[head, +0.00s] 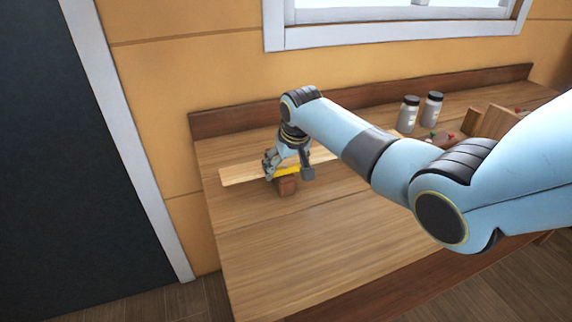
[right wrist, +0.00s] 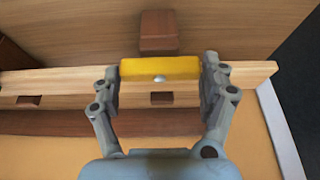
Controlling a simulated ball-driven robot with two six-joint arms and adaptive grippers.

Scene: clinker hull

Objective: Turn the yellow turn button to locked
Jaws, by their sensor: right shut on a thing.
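The yellow turn button (right wrist: 160,68) is a short bar with a round pale screw head at its middle. In the right wrist view it lies along the light wooden strip (right wrist: 60,82). My right gripper (right wrist: 160,75) has a finger at each end of the button and is shut on it. In the head view my right gripper (head: 288,170) reaches down over the yellow button (head: 287,171), which is partly hidden by the fingers. A small brown block (head: 287,187) sits just in front of the button. My left gripper is not in view.
Two jars (head: 408,114) with dark lids stand at the back right, near a wooden holder (head: 495,121) and small coloured items. A raised back board (head: 235,121) runs along the wall.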

